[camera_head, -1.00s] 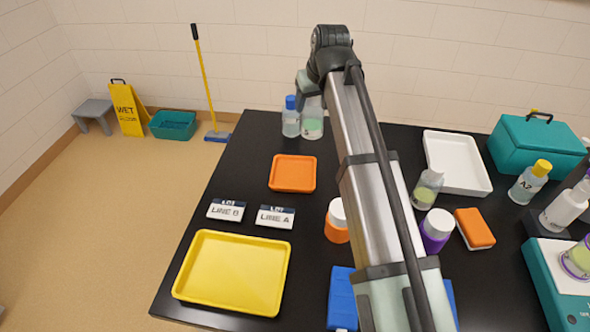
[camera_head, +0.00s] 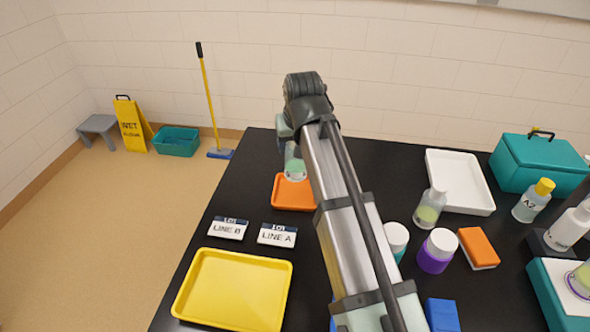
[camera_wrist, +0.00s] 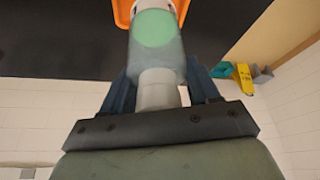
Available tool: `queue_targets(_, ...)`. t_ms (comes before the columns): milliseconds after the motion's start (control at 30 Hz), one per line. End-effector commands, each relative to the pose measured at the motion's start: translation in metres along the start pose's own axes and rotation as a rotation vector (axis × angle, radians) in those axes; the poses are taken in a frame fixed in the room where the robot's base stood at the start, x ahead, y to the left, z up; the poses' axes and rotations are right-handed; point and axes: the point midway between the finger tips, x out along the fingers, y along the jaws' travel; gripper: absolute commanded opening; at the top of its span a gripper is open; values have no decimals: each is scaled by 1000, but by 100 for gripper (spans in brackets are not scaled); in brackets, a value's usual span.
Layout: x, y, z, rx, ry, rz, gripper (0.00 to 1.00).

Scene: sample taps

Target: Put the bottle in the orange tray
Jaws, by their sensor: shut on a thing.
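My gripper (camera_wrist: 157,88) is shut on a clear bottle with pale green contents (camera_wrist: 156,42), holding it near its grey-white cap. In the head view the held bottle (camera_head: 294,164) hangs below my wrist, its lower end in front of the orange tray (camera_head: 292,198). I cannot tell whether it touches the tray. The tray lies flat on the black table, its right side partly covered by my arm. In the wrist view the orange tray (camera_wrist: 123,13) shows beyond the bottle's lower end. My fingers are mostly hidden by my arm in the head view.
Two label cards, LINE B (camera_head: 228,229) and LINE A (camera_head: 277,235), stand in front of the orange tray, with a yellow tray (camera_head: 235,290) nearer. Right of my arm are a purple bottle (camera_head: 437,252), a green-content bottle (camera_head: 430,208), an orange block (camera_head: 478,248) and a white tray (camera_head: 460,182).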

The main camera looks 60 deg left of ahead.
Motion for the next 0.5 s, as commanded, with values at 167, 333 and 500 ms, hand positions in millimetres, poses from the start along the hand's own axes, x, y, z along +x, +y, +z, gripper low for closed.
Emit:
queue_targets(167,25,0,11,-1,-1,0,10)
queue_targets(333,35,0,15,-1,-1,0,10)
queue_targets(500,50,0,22,-1,-1,0,10)
